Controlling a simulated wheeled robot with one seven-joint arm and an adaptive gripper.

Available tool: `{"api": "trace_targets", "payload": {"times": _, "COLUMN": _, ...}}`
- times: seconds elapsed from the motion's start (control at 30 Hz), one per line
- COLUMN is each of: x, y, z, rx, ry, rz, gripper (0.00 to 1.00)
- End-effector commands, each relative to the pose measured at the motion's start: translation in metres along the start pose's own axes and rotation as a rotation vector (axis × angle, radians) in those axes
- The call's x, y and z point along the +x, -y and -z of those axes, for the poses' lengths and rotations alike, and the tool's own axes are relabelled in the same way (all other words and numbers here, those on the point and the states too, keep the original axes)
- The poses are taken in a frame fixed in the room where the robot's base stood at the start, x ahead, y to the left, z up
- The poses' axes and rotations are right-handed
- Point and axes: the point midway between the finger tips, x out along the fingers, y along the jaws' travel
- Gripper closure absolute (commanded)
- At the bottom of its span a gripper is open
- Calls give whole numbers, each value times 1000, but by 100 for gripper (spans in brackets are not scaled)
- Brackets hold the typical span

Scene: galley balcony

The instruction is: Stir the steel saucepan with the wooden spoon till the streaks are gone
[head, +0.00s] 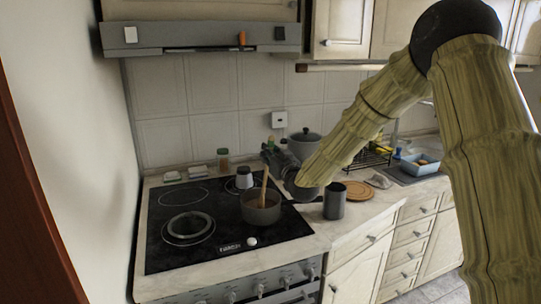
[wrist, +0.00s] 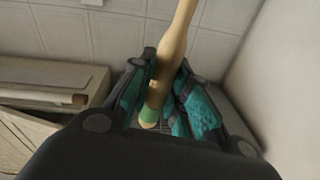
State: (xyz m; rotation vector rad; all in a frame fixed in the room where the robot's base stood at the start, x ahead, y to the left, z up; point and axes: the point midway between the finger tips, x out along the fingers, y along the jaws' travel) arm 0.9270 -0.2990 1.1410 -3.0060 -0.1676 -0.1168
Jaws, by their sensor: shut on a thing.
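The steel saucepan (head: 262,215) stands on the black hob, near its right side, its handle pointing right. The wooden spoon (head: 264,187) stands steeply in it, its lower end hidden inside the pan. My gripper (head: 271,153) is above the pan, shut on the spoon near its green-tipped upper end. In the wrist view, which looks upside down, the spoon (wrist: 172,45) runs between the teal-padded fingers of my gripper (wrist: 160,100). The pan's contents look dark, and I cannot make out any streaks.
A dark mug (head: 334,201) stands right of the pan, near a round wooden board (head: 357,190). A white-and-dark container (head: 244,178) stands behind the pan. A lidded pot (head: 304,146) is at the back. The range hood (head: 200,40) hangs above.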

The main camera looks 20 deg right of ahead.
Motion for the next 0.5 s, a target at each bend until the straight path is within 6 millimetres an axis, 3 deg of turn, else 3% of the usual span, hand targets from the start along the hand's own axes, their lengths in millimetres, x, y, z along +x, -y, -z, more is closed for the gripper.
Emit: {"api": "trace_targets", "payload": {"times": 0.5, "x": 1, "y": 2, "z": 16, "rx": 0, "ry": 0, "rz": 0, "gripper": 100}}
